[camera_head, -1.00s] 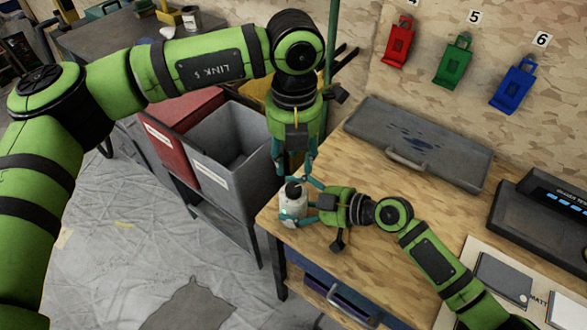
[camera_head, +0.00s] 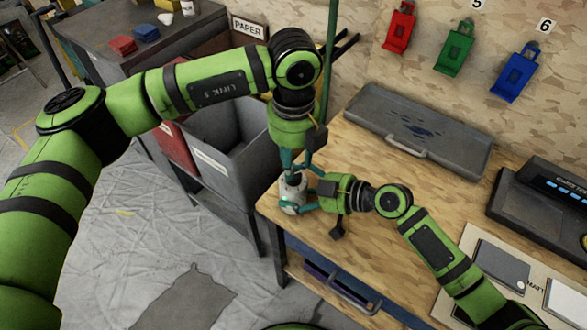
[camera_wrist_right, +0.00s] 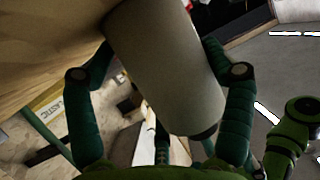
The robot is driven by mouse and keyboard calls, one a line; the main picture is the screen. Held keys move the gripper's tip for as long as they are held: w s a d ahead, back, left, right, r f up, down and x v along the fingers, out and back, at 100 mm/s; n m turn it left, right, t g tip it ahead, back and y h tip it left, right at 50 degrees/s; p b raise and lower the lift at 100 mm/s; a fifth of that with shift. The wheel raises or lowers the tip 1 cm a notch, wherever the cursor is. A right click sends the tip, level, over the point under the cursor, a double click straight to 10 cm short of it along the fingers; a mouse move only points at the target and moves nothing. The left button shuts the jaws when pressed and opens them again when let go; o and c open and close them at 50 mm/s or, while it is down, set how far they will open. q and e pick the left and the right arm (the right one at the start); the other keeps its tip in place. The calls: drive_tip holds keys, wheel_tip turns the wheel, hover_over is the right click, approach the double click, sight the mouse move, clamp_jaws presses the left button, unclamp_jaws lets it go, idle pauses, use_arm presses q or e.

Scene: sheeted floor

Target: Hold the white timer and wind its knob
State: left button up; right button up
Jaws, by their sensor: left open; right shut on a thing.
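The white timer (camera_head: 291,193) stands upright near the left edge of the wooden workbench. My right gripper (camera_head: 304,195) comes in from the right and is shut on the timer's body. In the right wrist view, the pale cylindrical timer (camera_wrist_right: 165,65) sits between the two green fingers, with part of a dark end at its lower right. My left gripper (camera_head: 294,173) points straight down over the timer, its open fingers at the timer's top. The knob is mostly hidden there, and I cannot tell whether the fingers touch it.
A grey toolbox (camera_head: 420,130) lies at the back. A black device (camera_head: 545,210) and grey plates (camera_head: 500,267) are at right. A grey bin (camera_head: 228,150) stands left of the bench.

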sight(294, 174)
use_arm(q)
drive_tip(key=shift+f, duration=2.1)
use_arm(e)
drive_tip(key=shift+f, duration=0.1)
use_arm(q)
clamp_jaws()
drive_tip(key=shift+m, duration=0.3)
drive_tip(key=shift+r+m, duration=0.1)
drive_tip(key=shift+m, duration=2.5)
unclamp_jaws()
